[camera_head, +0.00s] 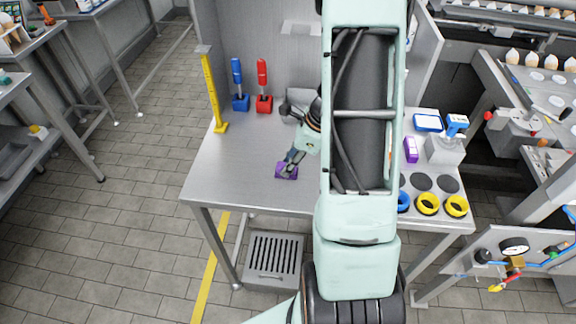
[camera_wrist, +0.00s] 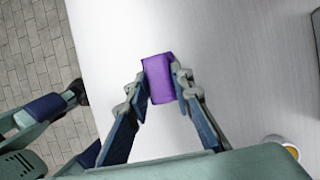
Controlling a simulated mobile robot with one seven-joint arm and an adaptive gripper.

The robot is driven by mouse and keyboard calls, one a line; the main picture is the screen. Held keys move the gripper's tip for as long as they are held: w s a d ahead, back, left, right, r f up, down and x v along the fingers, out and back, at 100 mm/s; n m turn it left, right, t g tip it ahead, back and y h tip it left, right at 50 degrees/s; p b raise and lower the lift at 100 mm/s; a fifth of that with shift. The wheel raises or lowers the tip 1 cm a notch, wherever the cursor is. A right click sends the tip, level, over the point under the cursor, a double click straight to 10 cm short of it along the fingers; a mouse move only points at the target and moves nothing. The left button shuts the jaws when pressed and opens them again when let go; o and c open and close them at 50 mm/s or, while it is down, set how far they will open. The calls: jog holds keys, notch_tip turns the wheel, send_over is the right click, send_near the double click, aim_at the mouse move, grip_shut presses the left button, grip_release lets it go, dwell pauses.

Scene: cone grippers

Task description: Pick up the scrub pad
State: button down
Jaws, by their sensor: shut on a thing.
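A purple scrub pad (camera_head: 286,171) is at the front left part of the steel table (camera_head: 240,172) in the head view. My gripper (camera_head: 290,163) reaches down to it from the right. In the wrist view the purple pad (camera_wrist: 158,79) sits between the two fingertips of my gripper (camera_wrist: 160,86). The fingers are shut on its two sides. I cannot tell whether the pad touches the table or is slightly above it.
A blue-handled tool (camera_head: 238,85) and a red-handled tool (camera_head: 263,87) stand at the back, near a yellow post (camera_head: 213,95). A second purple item (camera_head: 411,149) and yellow rings (camera_head: 428,204) are at the right. The table's left part is clear.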

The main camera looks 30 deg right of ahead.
aim_at(284, 165)
jog(key=shift+r, duration=0.4)
notch_tip(284, 165, up, 2)
jog(key=shift+s+r, duration=0.1)
jog(key=shift+r, duration=0.15)
jog(key=s+r, duration=0.9)
jog(key=s, duration=0.4)
jog(key=shift+s+r+b, duration=0.2)
jog(key=shift+s+b, duration=0.15)
jog(key=shift+s, duration=0.05)
jog(key=shift+a, duration=0.1)
jog(key=c, duration=2.3)
grip_release()
jog(key=shift+c, duration=0.2)
jog(key=shift+f, duration=0.1)
jog(key=c, duration=0.4)
